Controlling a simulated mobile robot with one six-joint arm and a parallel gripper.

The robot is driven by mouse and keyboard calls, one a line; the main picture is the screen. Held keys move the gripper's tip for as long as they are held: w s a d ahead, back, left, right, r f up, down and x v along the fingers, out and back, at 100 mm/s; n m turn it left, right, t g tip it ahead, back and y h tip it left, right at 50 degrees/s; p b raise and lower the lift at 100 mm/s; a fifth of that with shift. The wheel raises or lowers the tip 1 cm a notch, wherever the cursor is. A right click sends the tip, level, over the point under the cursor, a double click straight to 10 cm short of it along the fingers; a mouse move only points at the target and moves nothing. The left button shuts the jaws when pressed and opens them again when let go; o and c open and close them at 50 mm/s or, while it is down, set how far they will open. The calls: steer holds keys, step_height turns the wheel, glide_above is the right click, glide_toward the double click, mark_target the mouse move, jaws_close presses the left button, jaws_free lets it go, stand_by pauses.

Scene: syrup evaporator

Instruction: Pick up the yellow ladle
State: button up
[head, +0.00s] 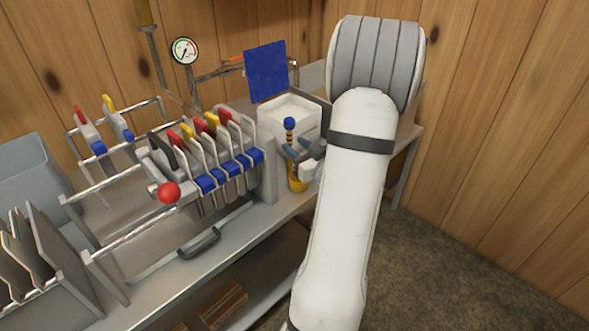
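The yellow ladle (297,185) stands upright at the right end of the metal bench, with a blue ball on top of its dark-and-yellow banded handle and a yellow bowl at the bottom. My gripper (294,147) reaches in from the right at the height of the handle. Its two grey-blue fingers look spread apart, one nearer and one farther, with the handle at or between their tips. I cannot tell whether they touch it. My gripper's wrist is partly hidden behind my own white arm.
A rack of red, yellow and black-topped paddles with blue clips (220,177) stands left of the ladle. A white box (290,116) and a blue panel (265,71) are behind it. A red knob (168,193) and a gauge (185,50) are left. Open floor lies right.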

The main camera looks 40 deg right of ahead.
mark_target(291, 138)
steer(key=w, duration=0.4)
steer(key=shift+w+d+r, duration=0.15)
steer(key=shift+d+r, duration=0.2)
steer(key=shift+c, duration=0.2)
jaws_close()
